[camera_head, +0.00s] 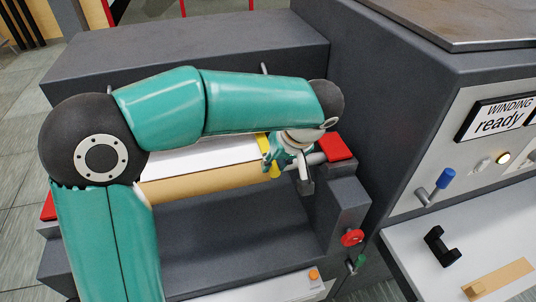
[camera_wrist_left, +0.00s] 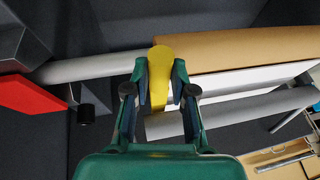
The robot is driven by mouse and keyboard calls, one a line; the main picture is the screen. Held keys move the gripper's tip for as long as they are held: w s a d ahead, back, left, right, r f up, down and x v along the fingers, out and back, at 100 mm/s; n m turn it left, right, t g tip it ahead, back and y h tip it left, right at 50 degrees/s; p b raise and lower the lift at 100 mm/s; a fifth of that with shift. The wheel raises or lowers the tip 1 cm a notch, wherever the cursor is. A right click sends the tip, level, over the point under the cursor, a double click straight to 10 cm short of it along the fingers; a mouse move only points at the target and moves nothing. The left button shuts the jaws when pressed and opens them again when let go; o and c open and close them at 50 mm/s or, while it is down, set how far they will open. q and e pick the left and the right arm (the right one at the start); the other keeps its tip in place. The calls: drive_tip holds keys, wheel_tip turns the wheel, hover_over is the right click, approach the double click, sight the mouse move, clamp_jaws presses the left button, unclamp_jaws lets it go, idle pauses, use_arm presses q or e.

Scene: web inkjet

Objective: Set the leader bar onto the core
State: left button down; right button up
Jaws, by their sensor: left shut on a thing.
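The core is a brown cardboard tube (camera_head: 205,182) lying across the machine on a grey shaft; it also shows in the wrist view (camera_wrist_left: 245,48). A white sheet (camera_head: 200,158) lies beside the core, and in the wrist view it runs between the core and a grey bar (camera_wrist_left: 245,108), which looks like the leader bar. A yellow piece (camera_wrist_left: 160,60) stands at this bar's end. My left gripper (camera_wrist_left: 160,72) is shut on the yellow piece, close to the core's end; in the head view its fingers (camera_head: 274,155) are partly hidden by my wrist. My right gripper is not in view.
Red blocks (camera_head: 337,147) sit at the shaft's end supports. A dark machine housing rises at right with a blue-knobbed lever (camera_head: 437,184) and a panel reading "WINDING ready" (camera_head: 497,117). A red knob (camera_head: 352,237) sits below the near support.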

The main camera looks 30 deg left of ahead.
use_arm(q)
drive_tip(key=shift+s+d, duration=0.4)
drive_tip(key=shift+d, duration=0.2)
drive_tip(key=c, duration=1)
unclamp_jaws()
drive_tip(key=shift+a, duration=0.1)
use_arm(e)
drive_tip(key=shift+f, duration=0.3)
use_arm(q)
drive_tip(key=shift+r, duration=0.15)
drive_tip(key=v, duration=1.1)
drive_tip(key=shift+s+d+r, duration=0.1)
drive_tip(key=shift+d+r, duration=0.15)
drive_tip(key=shift+r, duration=0.05)
